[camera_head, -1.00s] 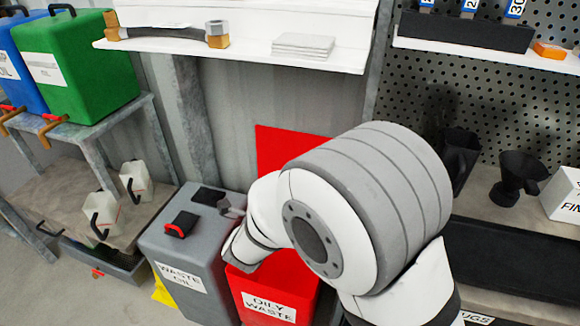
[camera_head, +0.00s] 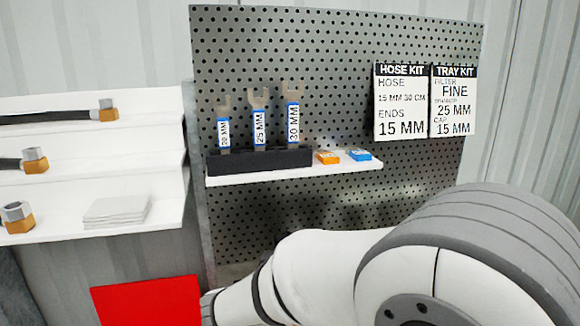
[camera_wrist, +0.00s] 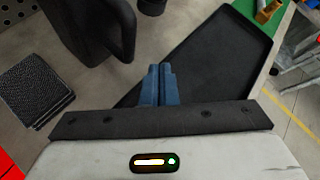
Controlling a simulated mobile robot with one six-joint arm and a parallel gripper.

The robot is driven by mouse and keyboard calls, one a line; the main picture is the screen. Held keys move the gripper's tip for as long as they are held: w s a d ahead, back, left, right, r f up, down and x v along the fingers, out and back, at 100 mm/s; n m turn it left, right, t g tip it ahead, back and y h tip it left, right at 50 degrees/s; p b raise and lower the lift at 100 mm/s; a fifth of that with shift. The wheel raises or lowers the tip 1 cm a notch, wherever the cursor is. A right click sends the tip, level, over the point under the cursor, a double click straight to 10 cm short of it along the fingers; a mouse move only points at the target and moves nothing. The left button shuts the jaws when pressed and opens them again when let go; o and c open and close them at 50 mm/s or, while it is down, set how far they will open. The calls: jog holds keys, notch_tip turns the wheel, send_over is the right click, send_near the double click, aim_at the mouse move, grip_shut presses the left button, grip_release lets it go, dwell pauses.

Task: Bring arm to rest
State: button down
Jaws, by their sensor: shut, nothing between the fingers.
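My gripper (camera_wrist: 160,84) shows in the wrist view. Its two blue fingers are together with nothing between them. Beyond the fingers lies a black tray (camera_wrist: 225,50) with a raised rim. I cannot tell how high the fingers are above it. In the head view my white and grey arm fills the lower right, and my gripper is out of sight there.
A pegboard (camera_head: 330,40) carries a shelf (camera_head: 345,170) with several wrenches in a black holder (camera_head: 260,160), plus orange (camera_head: 328,157) and blue (camera_head: 359,155) blocks. White shelves at left hold hoses (camera_head: 60,116). A red panel (camera_head: 148,302) is below.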

jog(key=s+d+r+m+g+y+p, duration=0.3)
jog(key=s+d+m, duration=0.3)
jog(key=m, duration=0.9)
jog(key=s+d+r+m+g+y+p, duration=0.2)
jog(key=s+d+m, duration=0.5)
jog(key=m, duration=0.9)
notch_tip(320, 180, up, 4)
jog(key=s+y+p, duration=0.1)
jog(key=s+y, duration=0.1)
jog(key=shift+f+g+y+p, duration=0.15)
jog(key=shift+g+y+p, duration=0.25)
